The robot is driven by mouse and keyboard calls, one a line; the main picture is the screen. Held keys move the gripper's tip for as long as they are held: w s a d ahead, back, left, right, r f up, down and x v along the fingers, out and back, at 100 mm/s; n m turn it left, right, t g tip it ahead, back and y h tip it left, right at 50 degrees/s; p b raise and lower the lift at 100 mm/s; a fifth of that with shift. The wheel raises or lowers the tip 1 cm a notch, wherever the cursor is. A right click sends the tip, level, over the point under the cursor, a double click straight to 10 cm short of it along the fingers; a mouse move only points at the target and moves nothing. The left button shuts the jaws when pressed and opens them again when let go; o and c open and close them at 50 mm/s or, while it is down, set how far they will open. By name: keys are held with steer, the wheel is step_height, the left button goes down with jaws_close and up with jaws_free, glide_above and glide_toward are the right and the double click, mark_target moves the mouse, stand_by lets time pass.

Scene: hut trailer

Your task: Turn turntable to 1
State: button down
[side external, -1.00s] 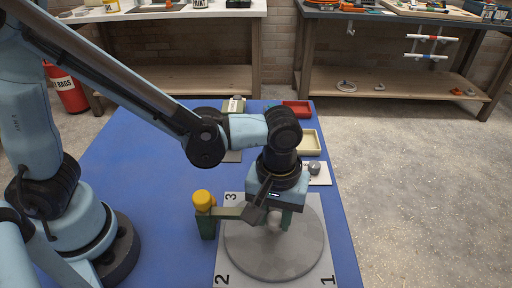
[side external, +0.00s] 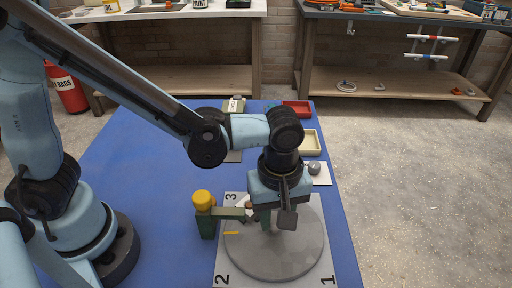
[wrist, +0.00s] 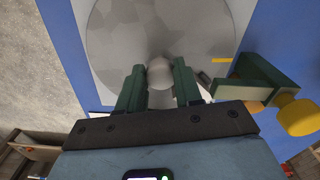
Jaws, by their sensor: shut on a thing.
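The turntable (side external: 300,262) is a flat grey disc on a pale square board (side external: 222,262). Numbers 3, 2 and 1 are at the board's upper left, lower left and lower right corners. A yellow mark (side external: 231,233) lies at the disc's left edge, between 3 and 2. My gripper (side external: 275,219) points down over the disc's upper part. In the wrist view my gripper's green fingers (wrist: 160,84) are shut on a pale round knob (wrist: 160,70) on the disc. In the side view the fingers mostly hide the knob.
A green bracket (side external: 207,225) with a yellow knob (side external: 203,199) stands at the board's left, its arm reaching over the disc's edge. A red tray (side external: 297,108), a cream tray (side external: 310,143) and a small round grey knob (side external: 315,167) lie behind. The blue mat at left is mostly clear.

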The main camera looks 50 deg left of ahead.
steer(key=shift+w+n, duration=0.15)
steer(key=shift+n, duration=3.65)
steer(key=shift+w+a+n, duration=0.1)
steer(key=shift+n, duration=3.7)
steer(key=c, duration=0.8)
jaws_free()
steer(key=shift+o, duration=0.2)
